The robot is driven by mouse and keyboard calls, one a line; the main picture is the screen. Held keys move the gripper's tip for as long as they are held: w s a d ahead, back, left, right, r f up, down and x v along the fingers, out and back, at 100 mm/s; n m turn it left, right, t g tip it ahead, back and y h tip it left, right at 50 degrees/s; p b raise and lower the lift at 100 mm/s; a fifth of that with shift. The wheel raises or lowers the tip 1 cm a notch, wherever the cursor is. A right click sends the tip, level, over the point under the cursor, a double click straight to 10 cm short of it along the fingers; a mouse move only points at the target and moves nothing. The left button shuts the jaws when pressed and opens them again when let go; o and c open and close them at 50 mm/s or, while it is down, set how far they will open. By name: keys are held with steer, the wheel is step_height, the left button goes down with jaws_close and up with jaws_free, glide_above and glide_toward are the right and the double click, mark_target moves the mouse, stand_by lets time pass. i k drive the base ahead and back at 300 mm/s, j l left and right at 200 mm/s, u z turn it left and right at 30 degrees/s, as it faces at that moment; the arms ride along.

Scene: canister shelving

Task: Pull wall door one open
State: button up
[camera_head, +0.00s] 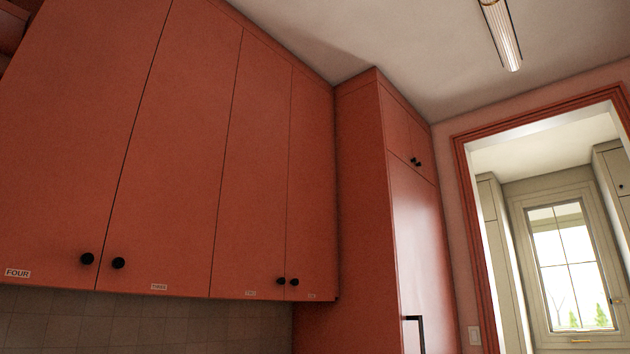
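The wall doors are red cabinet fronts along the upper left, all shut. The rightmost door (312,185) has a round black knob (294,282) at its lower left and a small label (312,296) too small to read; it sits where door one would be in the row. Left of it is another door (252,170) with a black knob (281,281) and a faint label (250,293). Further left are a wider door (170,160) labelled THREE and a door (70,150) labelled FOUR, with knobs meeting at their shared seam. My gripper is not in view.
A tall red cabinet (360,210) stands right of the wall doors and projects forward, with a black handle (414,330) low on its front. A doorway (463,200) opens at the right onto a room with a window. Tiled backsplash (150,320) lies below the doors.

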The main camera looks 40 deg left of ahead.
mark_target(309, 262)
steer(key=i+j+u, duration=0.25)
steer(key=i, duration=0.45)
steer(key=i+l+u, duration=0.1)
steer(key=i+u, duration=0.15)
steer(key=i, duration=0.45)
